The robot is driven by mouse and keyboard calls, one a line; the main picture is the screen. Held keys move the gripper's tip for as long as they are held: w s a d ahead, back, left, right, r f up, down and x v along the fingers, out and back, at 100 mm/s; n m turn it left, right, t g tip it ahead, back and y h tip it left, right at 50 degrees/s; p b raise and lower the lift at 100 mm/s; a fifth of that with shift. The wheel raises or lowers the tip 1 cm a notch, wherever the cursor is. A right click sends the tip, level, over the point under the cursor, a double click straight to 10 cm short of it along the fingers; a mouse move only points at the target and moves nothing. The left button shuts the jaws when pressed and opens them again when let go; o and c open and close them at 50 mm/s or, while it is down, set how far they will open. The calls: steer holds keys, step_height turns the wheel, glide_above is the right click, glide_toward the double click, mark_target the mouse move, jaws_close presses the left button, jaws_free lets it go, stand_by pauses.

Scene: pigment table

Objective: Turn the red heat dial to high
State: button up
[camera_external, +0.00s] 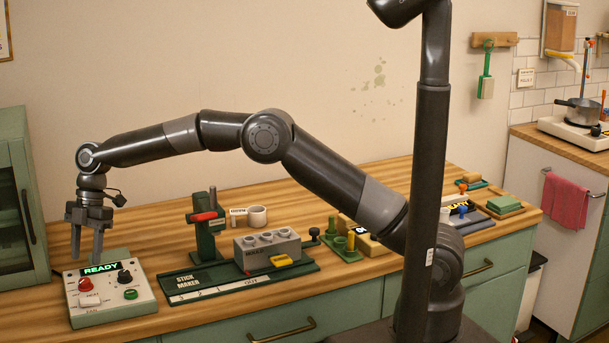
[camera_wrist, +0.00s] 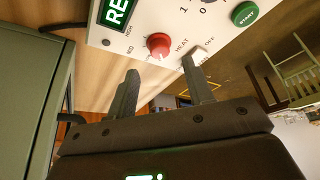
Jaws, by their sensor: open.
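The red heat dial (camera_external: 85,284) is on the upper left of a cream control box, below its green READY display (camera_external: 100,269). In the wrist view the red dial (camera_wrist: 158,45) shows beside the HEAT label, with MID and HIGH marks near it; I cannot tell which mark it points to. My gripper (camera_external: 87,252) points down above the box's left part. In the wrist view my gripper's open fingertips (camera_wrist: 161,67) lie either side of the dial's line, short of it, with nothing between them. They look apart from the dial.
The box also has a black knob (camera_external: 124,277), a green START button (camera_external: 130,294) and a white switch (camera_external: 90,299) close to the red dial. A green cabinet (camera_external: 20,200) stands left. The stick maker (camera_external: 240,280) stands right, with bare wood between.

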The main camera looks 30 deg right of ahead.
mark_target(84, 279)
steer(key=x, duration=0.5)
steer(key=c, duration=1)
